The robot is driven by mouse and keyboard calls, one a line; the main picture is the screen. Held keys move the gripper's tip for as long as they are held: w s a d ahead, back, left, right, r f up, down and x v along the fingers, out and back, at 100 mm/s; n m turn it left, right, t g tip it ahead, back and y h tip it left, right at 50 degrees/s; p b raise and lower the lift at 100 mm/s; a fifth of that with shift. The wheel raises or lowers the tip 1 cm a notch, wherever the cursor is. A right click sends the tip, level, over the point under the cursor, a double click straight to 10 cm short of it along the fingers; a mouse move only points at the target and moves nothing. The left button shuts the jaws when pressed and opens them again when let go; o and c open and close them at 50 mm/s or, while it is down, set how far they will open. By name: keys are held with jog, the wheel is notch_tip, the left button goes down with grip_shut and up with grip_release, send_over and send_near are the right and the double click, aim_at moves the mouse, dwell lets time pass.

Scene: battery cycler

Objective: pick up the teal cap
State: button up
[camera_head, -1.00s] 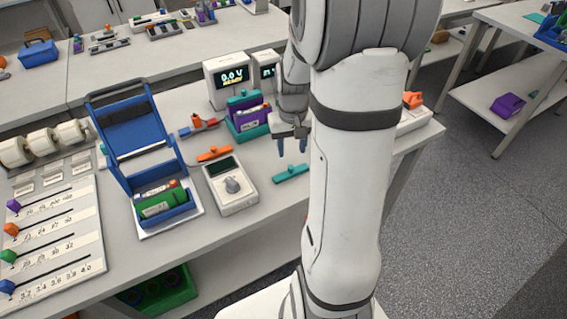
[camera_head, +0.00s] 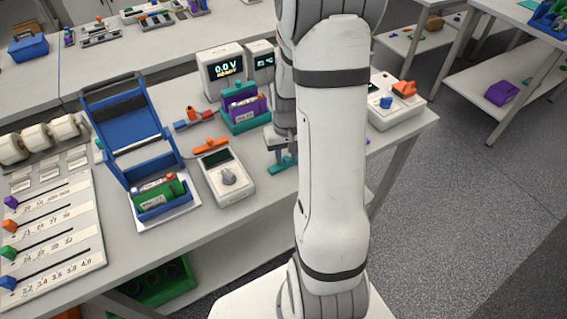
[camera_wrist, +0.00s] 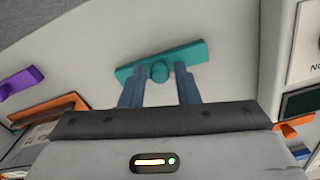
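The teal cap (camera_wrist: 192,54) is a flat bar with a round knob at its middle. It lies on the white bench top. In the head view the teal cap (camera_head: 284,165) shows to the right of the grey meter, partly covered by my arm and fingers. My gripper (camera_wrist: 160,76) is open, with its two blue-grey fingers on either side of the knob. Gaps show between the knob and both fingers. In the head view my gripper (camera_head: 281,155) is low over the cap; whether the fingertips touch the cap or the bench cannot be told.
A grey meter (camera_head: 226,178) with a dial stands left of the cap. Behind are a teal holder with a purple cell (camera_head: 245,108) and a display box (camera_head: 220,72). A blue frame (camera_head: 127,125) stands left. A white device (camera_head: 390,112) sits at the right edge.

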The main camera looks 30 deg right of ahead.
grip_shut()
jog(key=shift+r, duration=0.15)
